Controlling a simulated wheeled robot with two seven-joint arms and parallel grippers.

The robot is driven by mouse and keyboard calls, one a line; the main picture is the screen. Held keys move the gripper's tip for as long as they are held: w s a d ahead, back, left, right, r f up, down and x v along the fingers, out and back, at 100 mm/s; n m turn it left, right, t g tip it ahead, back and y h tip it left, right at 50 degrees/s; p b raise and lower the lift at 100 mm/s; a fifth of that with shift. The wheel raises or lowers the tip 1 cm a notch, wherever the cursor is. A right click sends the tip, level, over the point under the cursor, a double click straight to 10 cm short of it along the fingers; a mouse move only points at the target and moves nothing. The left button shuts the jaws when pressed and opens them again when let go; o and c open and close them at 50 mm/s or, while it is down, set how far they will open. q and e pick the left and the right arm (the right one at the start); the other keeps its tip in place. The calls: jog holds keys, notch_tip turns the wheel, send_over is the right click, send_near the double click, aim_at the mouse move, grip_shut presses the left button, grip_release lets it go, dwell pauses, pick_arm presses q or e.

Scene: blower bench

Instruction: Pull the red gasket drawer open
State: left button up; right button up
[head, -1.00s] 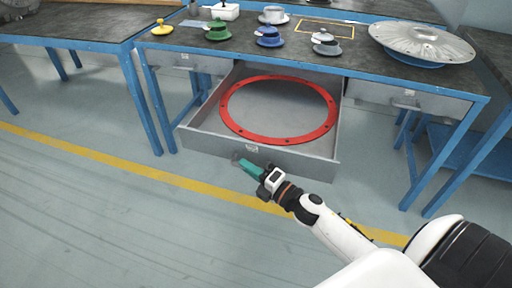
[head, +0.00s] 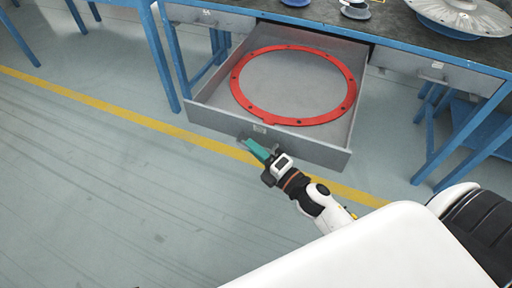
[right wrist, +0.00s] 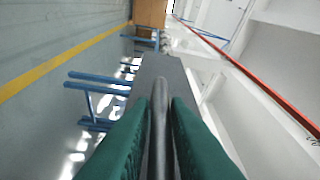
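The grey drawer (head: 205,118) stands well out from under the blue-framed bench. The large flat red gasket ring (head: 238,98) lies inside it. My right gripper (head: 251,144) is at the middle of the drawer front, by its handle. In the right wrist view, the green fingers (right wrist: 160,125) lie close on both sides of a dark grey bar, the drawer handle (right wrist: 158,98). The gripper looks shut on it. In the head view the handle is mostly hidden by the gripper. My left gripper is not in view.
The bench top (head: 400,22) carries a metal blower cover (head: 465,12) and small parts at the upper edge. Another closed drawer (head: 425,72) is on the right. Blue bench legs (head: 172,70) stand at the sides. The floor in front is clear, with a yellow line (head: 130,116).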

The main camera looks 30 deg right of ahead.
jog(key=o, duration=0.3)
jog(key=shift+s, duration=0.1)
